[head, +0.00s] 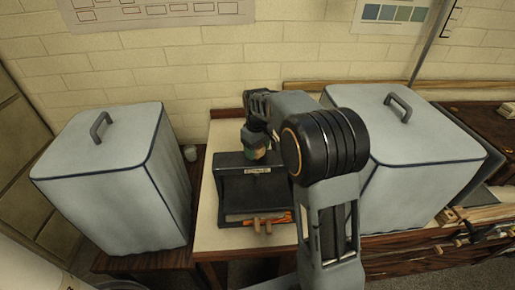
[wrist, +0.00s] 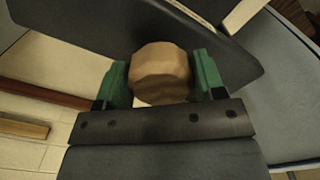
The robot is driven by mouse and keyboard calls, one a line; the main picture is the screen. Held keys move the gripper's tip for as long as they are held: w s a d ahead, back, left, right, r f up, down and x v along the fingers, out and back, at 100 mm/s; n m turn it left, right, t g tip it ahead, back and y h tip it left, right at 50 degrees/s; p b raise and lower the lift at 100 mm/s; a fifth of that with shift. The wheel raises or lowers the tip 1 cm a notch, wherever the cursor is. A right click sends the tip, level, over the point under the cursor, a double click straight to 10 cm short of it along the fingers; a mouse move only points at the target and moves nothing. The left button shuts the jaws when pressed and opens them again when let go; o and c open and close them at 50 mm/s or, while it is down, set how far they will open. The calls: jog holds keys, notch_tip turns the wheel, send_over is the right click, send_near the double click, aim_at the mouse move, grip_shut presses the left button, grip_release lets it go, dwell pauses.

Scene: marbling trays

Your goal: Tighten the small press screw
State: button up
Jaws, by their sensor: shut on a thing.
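The small press screw shows in the wrist view as a tan, faceted wooden knob (wrist: 160,70). My gripper (wrist: 162,80) has its two green fingertips on either side of the knob and is shut on it. In the head view my gripper (head: 258,153) is over the upper part of a dark press (head: 235,188) with a small pale label, on the light table. The thread below the knob cannot be seen in either view.
Large grey-blue covered boxes with handles stand on the left (head: 110,180) and on the right (head: 415,150) of the table (head: 212,240). Wooden pieces (head: 262,224) and an orange item lie at the press's front.

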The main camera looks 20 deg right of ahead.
jog(key=shift+m, duration=0.3)
jog(key=shift+a+m, duration=0.1)
jog(key=shift+m, duration=3)
jog(key=o, duration=0.9)
jog(key=shift+o, duration=0.2)
notch_tip(320, 180, up, 14)
